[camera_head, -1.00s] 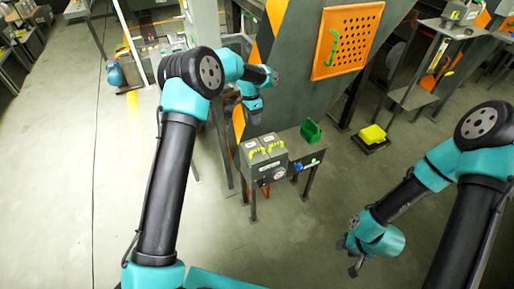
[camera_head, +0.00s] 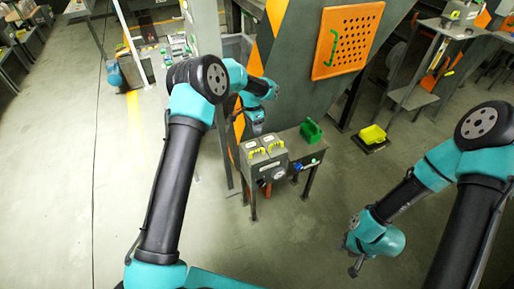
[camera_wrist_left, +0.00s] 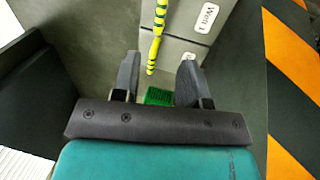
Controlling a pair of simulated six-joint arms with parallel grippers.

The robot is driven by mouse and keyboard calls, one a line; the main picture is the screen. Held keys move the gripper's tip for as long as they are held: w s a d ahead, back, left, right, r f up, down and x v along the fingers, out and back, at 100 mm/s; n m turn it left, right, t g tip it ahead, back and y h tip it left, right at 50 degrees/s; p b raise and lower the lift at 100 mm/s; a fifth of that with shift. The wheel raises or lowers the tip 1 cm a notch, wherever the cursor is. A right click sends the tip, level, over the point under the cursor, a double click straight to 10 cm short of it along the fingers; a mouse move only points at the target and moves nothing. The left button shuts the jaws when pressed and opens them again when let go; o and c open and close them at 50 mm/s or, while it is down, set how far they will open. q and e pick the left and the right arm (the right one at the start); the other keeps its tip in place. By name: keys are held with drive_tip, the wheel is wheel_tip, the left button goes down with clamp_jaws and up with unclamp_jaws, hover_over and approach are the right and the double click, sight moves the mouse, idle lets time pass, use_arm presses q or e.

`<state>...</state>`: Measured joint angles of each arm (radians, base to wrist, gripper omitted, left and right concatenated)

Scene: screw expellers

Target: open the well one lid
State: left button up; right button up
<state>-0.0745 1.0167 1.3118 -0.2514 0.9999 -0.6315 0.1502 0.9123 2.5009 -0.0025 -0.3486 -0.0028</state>
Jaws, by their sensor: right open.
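A grey box (camera_head: 262,176) on a small stand carries two lids with yellow handles, a left handle (camera_head: 256,153) and a right handle (camera_head: 273,147). My left gripper (camera_head: 258,131) is just above and behind this box. In the left wrist view it (camera_wrist_left: 157,72) is open, its fingers apart. A yellow-green handle (camera_wrist_left: 157,38) lies ahead, lined up between the fingers and not gripped. A label reading "Well 1" (camera_wrist_left: 208,14) sits on the grey surface beside it. My right gripper (camera_head: 353,257) is open and empty, low at the right, away from the box.
A green container (camera_head: 311,132) stands on the stand right of the box, with a blue item (camera_head: 297,166) at the front. A striped grey column with an orange perforated panel (camera_head: 346,42) rises behind. A yellow object (camera_head: 372,135) sits on a low platform at right. The floor in front is clear.

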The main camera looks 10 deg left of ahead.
use_arm(q)
hover_over(257, 147)
drive_tip(key=s+d, duration=0.1)
drive_tip(key=s, duration=0.4)
wheel_tip(257, 147, down, 11)
drive_tip(key=shift+w+d+f, duration=0.1)
drive_tip(key=shift+d, duration=0.05)
drive_tip(key=shift+c, duration=0.2)
clamp_jaws()
